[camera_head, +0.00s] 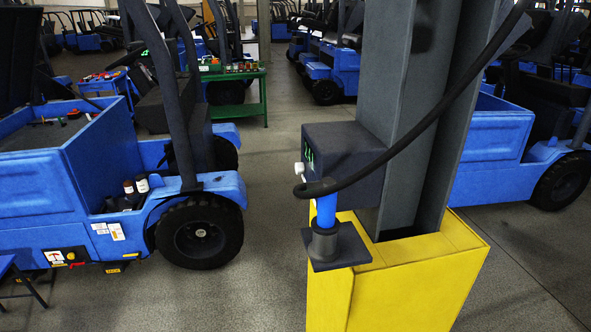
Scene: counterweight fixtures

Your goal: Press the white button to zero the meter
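The meter is a dark grey box (345,165) fixed to the side of a grey steel column. Its display (309,153) faces left and is seen at a steep angle, with green digits that I cannot read surely. A small white button (299,168) sticks out on that same left face, just below the digits. Neither of my grippers is in view, and nothing is touching the button.
A black cable (430,118) arcs across the column to a blue handle (326,208) standing in a dark holder (338,248) below the meter. A yellow guard (420,275) surrounds the column base. A blue vehicle (90,170) stands left; floor (262,200) between is clear.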

